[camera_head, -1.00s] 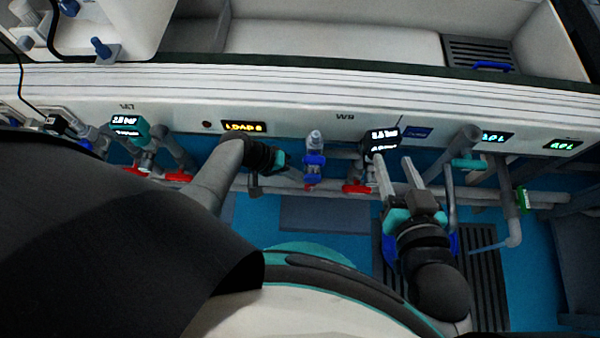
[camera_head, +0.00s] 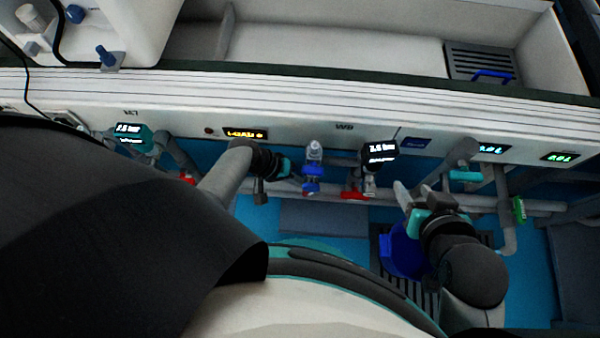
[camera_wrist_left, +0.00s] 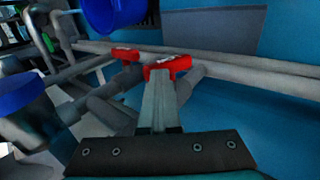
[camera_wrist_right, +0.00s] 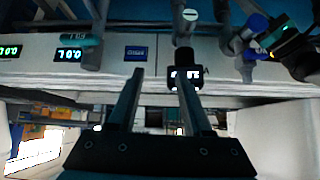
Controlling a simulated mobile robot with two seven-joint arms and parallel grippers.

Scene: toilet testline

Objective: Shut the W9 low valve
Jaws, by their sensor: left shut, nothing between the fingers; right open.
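The W9 label (camera_head: 344,127) is on the white panel. Below it hang a pressure gauge (camera_head: 380,153) with a lit display, a blue-handled valve (camera_head: 313,172) and a red valve handle (camera_head: 354,194) on the low pipe. My left gripper (camera_head: 284,166) is left of the blue valve, its fingers hidden in the head view. In the left wrist view its closed fingers (camera_wrist_left: 158,95) overlap a red handle (camera_wrist_left: 168,66); contact cannot be told. A second red handle (camera_wrist_left: 125,53) lies beyond. My right gripper (camera_head: 413,188) is open and empty, right of and below the gauge.
A blue container (camera_head: 402,252) stands on a floor grate below my right gripper. Grey pipes (camera_head: 540,208) run along the panel's foot. The W7 gauge (camera_head: 130,132) is at left.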

